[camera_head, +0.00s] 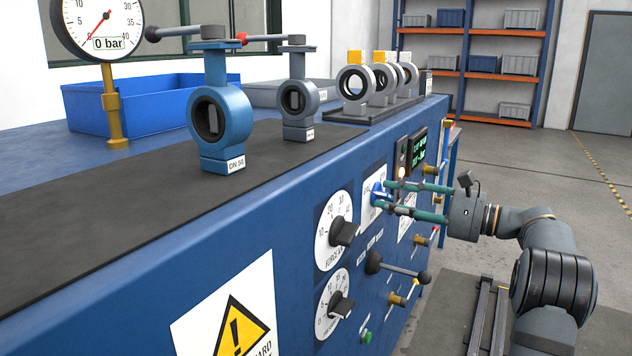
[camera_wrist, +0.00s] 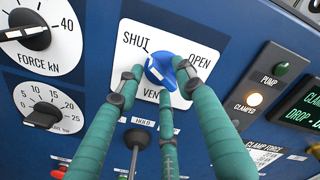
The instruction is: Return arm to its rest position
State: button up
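My gripper (camera_head: 386,197) has three green-wrapped fingers and is at the front panel of the blue bench. In the wrist view its fingertips (camera_wrist: 160,80) are spread around the blue vent knob (camera_wrist: 159,68), one on each side and one below. The fingers stand apart, and the lower fingertip shows a gap to the knob; contact at the sides is unclear. The knob sits on a white plate marked SHUT, OPEN and VENT. It also shows in the head view (camera_head: 378,193), partly hidden by the fingers. My arm reaches in from the right.
Below the vent plate, a black-knobbed lever (camera_head: 424,277) sticks out of the panel. Two dials (camera_head: 335,231) are to the left. The CLAMPED lamp (camera_wrist: 254,99) is lit. Valves (camera_head: 220,115) stand on the bench top. The floor behind the arm is open.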

jog(key=shift+r+m+p, duration=0.4)
jog(key=shift+m+p, duration=0.3)
jog(key=shift+p, duration=0.4)
jog(key=m+p, duration=0.3)
jog(key=p, duration=0.1)
jog(key=m+p, duration=0.4)
jog(key=shift+s+r, duration=0.15)
jog(key=shift+m+p, duration=1)
jog(key=shift+p, duration=0.05)
jog(key=shift+f+m+p, duration=0.35)
jog(key=shift+m+p, duration=0.25)
jog(key=shift+m, duration=0.3)
jog(key=shift+d, duration=0.15)
